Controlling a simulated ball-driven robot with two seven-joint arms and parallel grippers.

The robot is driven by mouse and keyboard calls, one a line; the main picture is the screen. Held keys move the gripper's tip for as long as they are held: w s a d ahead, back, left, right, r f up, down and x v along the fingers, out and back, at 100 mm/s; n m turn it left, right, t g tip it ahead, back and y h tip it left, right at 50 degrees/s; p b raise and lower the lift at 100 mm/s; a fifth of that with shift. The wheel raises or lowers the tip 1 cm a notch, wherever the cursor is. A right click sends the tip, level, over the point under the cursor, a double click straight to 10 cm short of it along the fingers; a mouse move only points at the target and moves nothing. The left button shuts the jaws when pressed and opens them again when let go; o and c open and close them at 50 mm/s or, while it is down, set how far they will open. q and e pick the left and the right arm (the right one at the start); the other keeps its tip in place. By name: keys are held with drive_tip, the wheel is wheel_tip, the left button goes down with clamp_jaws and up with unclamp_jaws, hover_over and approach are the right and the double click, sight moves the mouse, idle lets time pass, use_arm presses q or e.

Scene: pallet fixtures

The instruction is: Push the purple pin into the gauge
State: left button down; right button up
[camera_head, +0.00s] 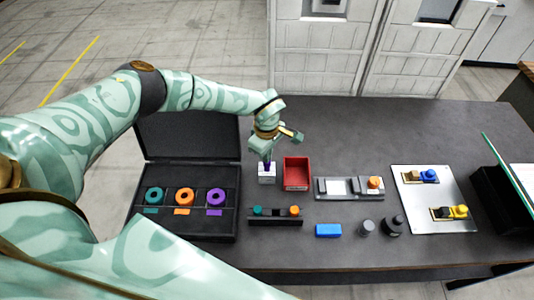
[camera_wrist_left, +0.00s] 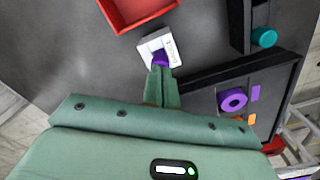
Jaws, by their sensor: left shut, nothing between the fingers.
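The white gauge block (camera_head: 267,178) stands on the dark table, left of the red bin; it also shows in the left wrist view (camera_wrist_left: 171,47). The purple pin (camera_wrist_left: 160,57) is at the gauge, with its top showing; how deep it sits I cannot tell. My left gripper (camera_head: 266,158) is shut and empty, pointing down directly over the pin. In the left wrist view its fingertips (camera_wrist_left: 160,70) are at the pin, touching it or very close. The fingers and arm hide part of the pin. My right gripper is not in view.
An open red bin (camera_head: 297,187) stands just right of the gauge. An open black case (camera_head: 223,225) with teal, orange and purple rings lies left. A black rack (camera_head: 275,221), blue block (camera_head: 328,230), grey fixture (camera_head: 335,197) and white plate (camera_head: 416,221) occupy the front and right.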

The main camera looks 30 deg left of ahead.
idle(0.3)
use_arm(q)
wheel_tip(320, 180, up, 8)
drive_tip(key=p, duration=0.6)
drive_tip(key=shift+p, duration=0.4)
